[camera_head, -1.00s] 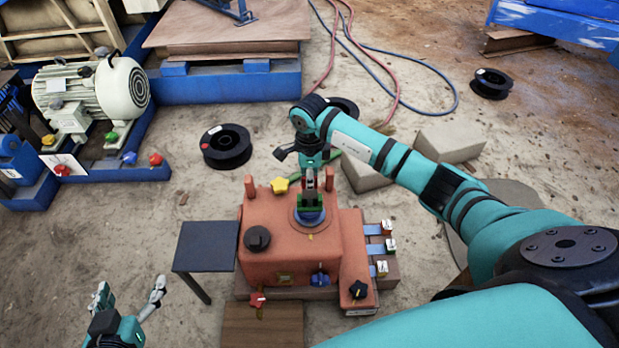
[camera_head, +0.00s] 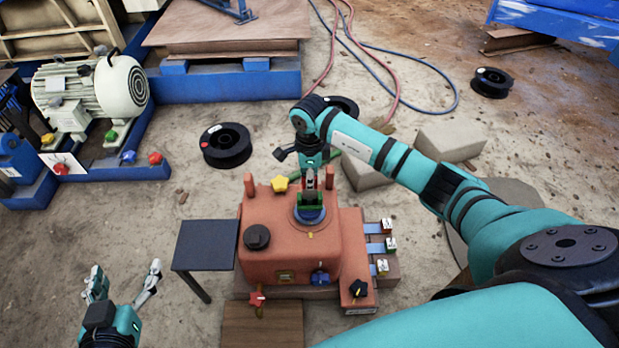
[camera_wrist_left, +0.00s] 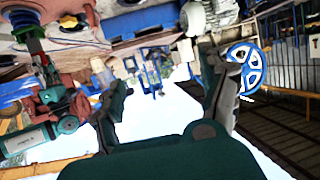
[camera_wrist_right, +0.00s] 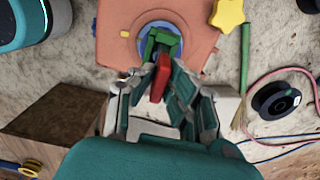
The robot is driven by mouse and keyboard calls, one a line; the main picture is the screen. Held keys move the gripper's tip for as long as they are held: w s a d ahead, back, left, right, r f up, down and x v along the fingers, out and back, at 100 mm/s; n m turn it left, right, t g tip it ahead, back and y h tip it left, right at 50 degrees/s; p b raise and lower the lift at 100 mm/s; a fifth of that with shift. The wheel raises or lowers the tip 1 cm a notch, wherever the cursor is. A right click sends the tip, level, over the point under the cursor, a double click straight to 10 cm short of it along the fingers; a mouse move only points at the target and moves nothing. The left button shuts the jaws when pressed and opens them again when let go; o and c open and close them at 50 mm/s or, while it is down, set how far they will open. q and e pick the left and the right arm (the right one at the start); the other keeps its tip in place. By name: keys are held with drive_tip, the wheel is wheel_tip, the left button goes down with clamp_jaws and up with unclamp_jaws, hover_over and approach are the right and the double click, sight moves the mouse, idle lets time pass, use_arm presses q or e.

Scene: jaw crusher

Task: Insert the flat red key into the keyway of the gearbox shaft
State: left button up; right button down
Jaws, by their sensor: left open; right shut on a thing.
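The flat red key (camera_wrist_right: 161,76) is gripped between the fingers of my right gripper (camera_wrist_right: 158,84). In the head view the right gripper (camera_head: 310,174) hangs over the top of the orange gearbox (camera_head: 285,262). A green piece (camera_wrist_right: 160,42) stands inside a blue ring (camera_wrist_right: 147,33) on the gearbox top, right at the key's far end. The green piece also shows in the head view (camera_head: 310,201). I cannot tell whether key and green piece touch; the keyway itself is not clear. My left gripper (camera_head: 126,278) is open and empty, left of the gearbox.
A dark side table (camera_head: 205,246) stands left of the gearbox. Coloured blocks on blue strips (camera_head: 375,247) line its right side. A yellow star knob (camera_head: 280,184) and a black knob (camera_head: 257,237) are on the gearbox. Grey blocks (camera_head: 450,140) and a black spool (camera_head: 227,146) lie behind.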

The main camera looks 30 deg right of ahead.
use_arm(q)
drive_tip(key=shift+w+d+r+t, duration=0.2)
drive_tip(key=shift+r+t, duration=0.1)
drive_tip(key=shift+r, duration=0.1)
use_arm(e)
drive_tip(key=shift+f, duration=0.2)
use_arm(q)
drive_tip(key=shift+w+d+r+t, duration=0.1)
drive_tip(key=shift+w+r+t, duration=0.1)
drive_tip(key=shift+r+t, duration=0.25)
use_arm(e)
drive_tip(key=shift+f, duration=0.2)
drive_tip(key=shift+f+b, duration=0.25)
drive_tip(key=shift+b, duration=0.2)
use_arm(q)
drive_tip(key=shift+w+d+r+t+h, duration=0.1)
drive_tip(key=shift+w+r+t+h, duration=0.15)
drive_tip(key=shift+r, duration=0.25)
drive_tip(key=shift+d+r+t+h, duration=0.15)
drive_tip(key=shift+r+t, duration=0.15)
drive_tip(key=shift+r, duration=0.15)
drive_tip(key=shift+r, duration=0.15)
use_arm(e)
drive_tip(key=shift+f, duration=0.1)
